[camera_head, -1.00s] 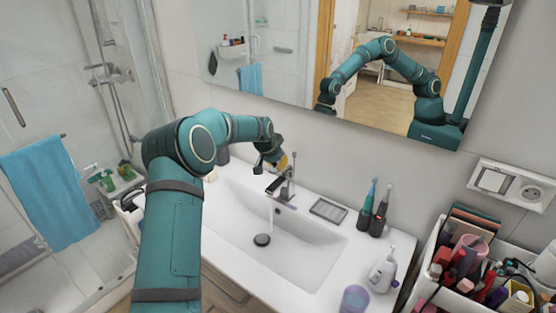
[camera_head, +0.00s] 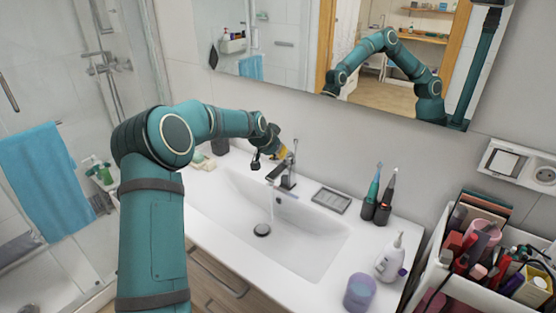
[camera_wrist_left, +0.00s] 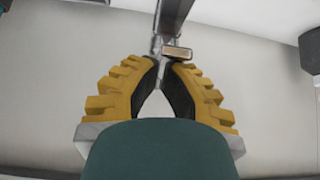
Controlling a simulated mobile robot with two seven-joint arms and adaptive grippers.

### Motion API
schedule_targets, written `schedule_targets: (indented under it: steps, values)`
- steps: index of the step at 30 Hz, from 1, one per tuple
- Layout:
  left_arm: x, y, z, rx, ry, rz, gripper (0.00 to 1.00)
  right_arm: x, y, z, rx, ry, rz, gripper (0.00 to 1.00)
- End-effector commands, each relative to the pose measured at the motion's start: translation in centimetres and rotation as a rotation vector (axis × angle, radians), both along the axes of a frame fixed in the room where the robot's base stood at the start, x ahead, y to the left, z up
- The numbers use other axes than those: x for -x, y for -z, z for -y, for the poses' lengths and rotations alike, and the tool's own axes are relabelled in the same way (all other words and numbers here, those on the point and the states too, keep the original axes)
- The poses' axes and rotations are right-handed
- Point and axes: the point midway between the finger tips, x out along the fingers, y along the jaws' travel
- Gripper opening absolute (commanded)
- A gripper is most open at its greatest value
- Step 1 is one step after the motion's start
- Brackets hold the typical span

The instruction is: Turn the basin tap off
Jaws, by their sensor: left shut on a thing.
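The chrome basin tap (camera_head: 287,180) stands at the back edge of the white basin (camera_head: 310,248), with its thin lever (camera_head: 294,150) pointing up. A thin stream of water (camera_head: 271,207) falls from the spout towards the dark drain plug (camera_head: 261,230). My left gripper (camera_head: 283,153) is at the tap's upper part, on its left side. In the left wrist view its yellow, black-padded fingers (camera_wrist_left: 163,68) close at the tips around a metal part of the tap (camera_wrist_left: 172,20); the exact grip is partly hidden. My right gripper is out of view.
A soap dish (camera_head: 331,201), electric toothbrushes (camera_head: 378,200), a white bottle (camera_head: 391,258) and a purple cup (camera_head: 359,292) stand right of the basin. A crowded cosmetics box (camera_head: 425,275) is at the far right. A mirror (camera_head: 260,40) hangs behind the tap.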

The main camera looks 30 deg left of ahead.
Motion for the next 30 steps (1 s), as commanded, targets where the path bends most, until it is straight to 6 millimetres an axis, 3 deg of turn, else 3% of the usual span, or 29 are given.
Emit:
schedule_targets:
  steps: [1, 6, 20, 26, 30]
  values:
    - [0.1, 0.6, 0.0, 0.001, -0.001, 0.015, 0.0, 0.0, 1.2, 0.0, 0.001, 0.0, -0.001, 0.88]
    - [0.5, 0.9, 0.1, 0.0, -0.001, 0.032, 0.0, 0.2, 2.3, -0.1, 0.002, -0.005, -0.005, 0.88]
    - [0.6, 0.9, 0.0, 0.0, -0.001, 0.03, 0.0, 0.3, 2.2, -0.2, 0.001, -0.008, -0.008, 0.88]
    - [1.6, -0.4, -0.1, -0.002, -0.002, 0.032, 0.0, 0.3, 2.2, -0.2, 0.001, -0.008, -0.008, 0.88]
    - [3.3, -2.4, -0.3, -0.003, -0.004, 0.033, 0.0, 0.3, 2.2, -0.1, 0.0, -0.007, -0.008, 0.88]
